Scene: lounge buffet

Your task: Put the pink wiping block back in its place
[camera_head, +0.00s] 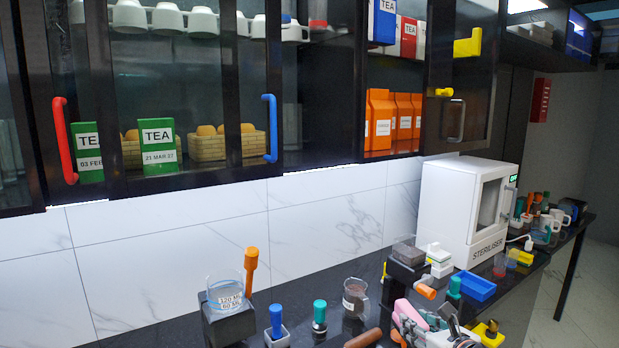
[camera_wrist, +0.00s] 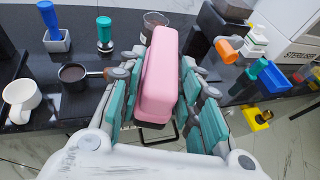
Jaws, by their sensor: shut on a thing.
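The pink wiping block (camera_wrist: 160,75) is long with rounded edges and a dark underside. In the wrist view my gripper (camera_wrist: 158,70) is shut on it, with teal finger pads along both of its long sides. In the head view the pink block (camera_head: 408,313) shows only in part at the lower right, among the fingers of my gripper (camera_head: 430,322). It is held over the front part of the dark counter. A thin dark frame (camera_wrist: 160,142) shows below the block in the wrist view; what it belongs to is unclear. I cannot identify the block's place.
The dark counter holds a glass jug (camera_head: 226,292) on a black stand, a blue-handled tool (camera_head: 276,321), a glass of brown stuff (camera_head: 355,298), a blue tray (camera_head: 474,286) and a white steriliser (camera_head: 463,211). A white mug (camera_wrist: 20,99) and a portafilter (camera_wrist: 75,74) lie left of my gripper.

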